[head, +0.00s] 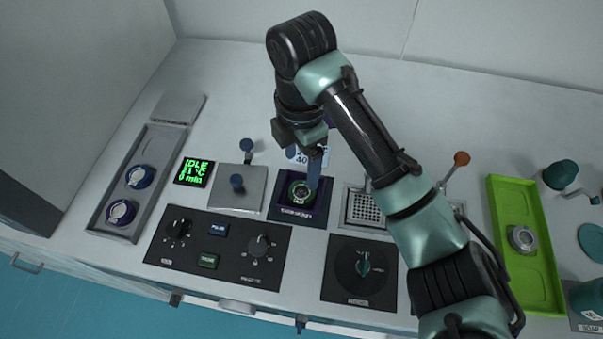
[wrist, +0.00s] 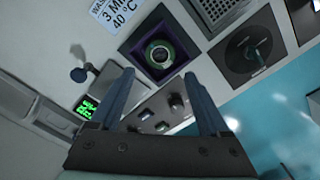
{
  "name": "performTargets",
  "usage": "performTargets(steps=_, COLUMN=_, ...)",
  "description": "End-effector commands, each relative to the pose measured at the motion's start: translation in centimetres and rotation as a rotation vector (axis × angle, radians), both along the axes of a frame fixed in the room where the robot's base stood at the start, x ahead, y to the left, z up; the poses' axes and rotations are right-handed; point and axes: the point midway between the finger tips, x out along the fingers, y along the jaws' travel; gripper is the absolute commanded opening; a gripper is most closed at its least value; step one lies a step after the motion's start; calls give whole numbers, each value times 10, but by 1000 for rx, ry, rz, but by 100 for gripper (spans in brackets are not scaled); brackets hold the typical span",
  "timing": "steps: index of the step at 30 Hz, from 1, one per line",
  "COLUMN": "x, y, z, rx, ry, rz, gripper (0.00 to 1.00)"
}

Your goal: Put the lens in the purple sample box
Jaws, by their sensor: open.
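A round lens-like piece with a metal ring and a greenish centre (head: 299,193) sits inside a dark box with a purple inner wall (head: 318,212). In the wrist view the round piece (wrist: 159,53) lies in the middle of the purple-walled box (wrist: 127,48), and nothing covers it. My gripper (head: 316,165) is over the back right part of the box in the head view. In the wrist view my gripper (wrist: 158,76) has its two fingers wide apart with nothing between them. The fingertips look apart from the round piece; their height above it is hard to judge.
A green tray (head: 548,285) at the right holds another metal ring piece (head: 522,239). A grey tray (head: 102,197) at the left holds two round pieces. A perforated drain (head: 364,208) adjoins the box, and knob panels (head: 218,248) lie in front.

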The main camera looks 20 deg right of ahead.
Motion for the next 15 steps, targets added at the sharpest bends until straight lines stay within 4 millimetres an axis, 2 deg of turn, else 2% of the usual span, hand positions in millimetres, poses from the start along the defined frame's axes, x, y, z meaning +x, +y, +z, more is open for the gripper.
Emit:
performTargets(steps=1, x=0, y=-2, z=14, rx=-5, ry=-2, rz=-1, gripper=80)
performTargets(steps=3, x=0, y=-2, z=23, rx=-5, ry=-2, rz=-1, gripper=80)
performTargets(steps=12, x=1, y=1, z=33, rx=1, ry=-8, rz=-2, gripper=80)
performTargets(steps=15, x=18, y=19, z=42, rx=17, ry=-89, rz=-17, gripper=80)
